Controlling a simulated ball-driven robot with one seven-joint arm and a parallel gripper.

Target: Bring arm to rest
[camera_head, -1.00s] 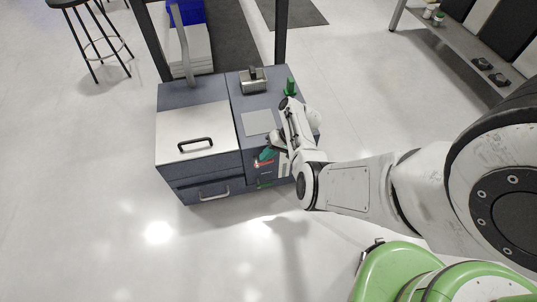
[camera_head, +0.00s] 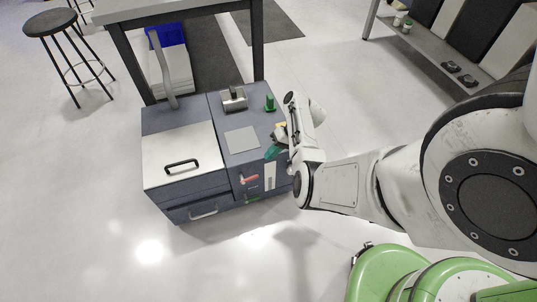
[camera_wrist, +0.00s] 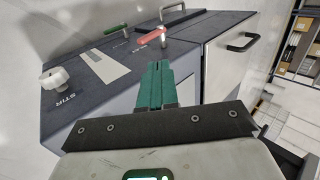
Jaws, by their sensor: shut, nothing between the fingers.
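My gripper (camera_wrist: 155,85) shows in the wrist view with its green fingers together and nothing between them. In the head view my gripper (camera_head: 273,151) is at the right front edge of the grey cabinet fixture, partly hidden by my wrist. My white arm reaches in from the right side of the head view. I cannot tell from the pictures whether the gripper touches the fixture.
A white lid with a black handle (camera_head: 182,167) covers the fixture's left part. A green upright piece (camera_head: 269,103) and a metal block (camera_head: 234,99) stand on top. A white knob (camera_wrist: 56,77) marked STIR shows in the wrist view. A stool (camera_head: 58,45) stands left; the front floor is clear.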

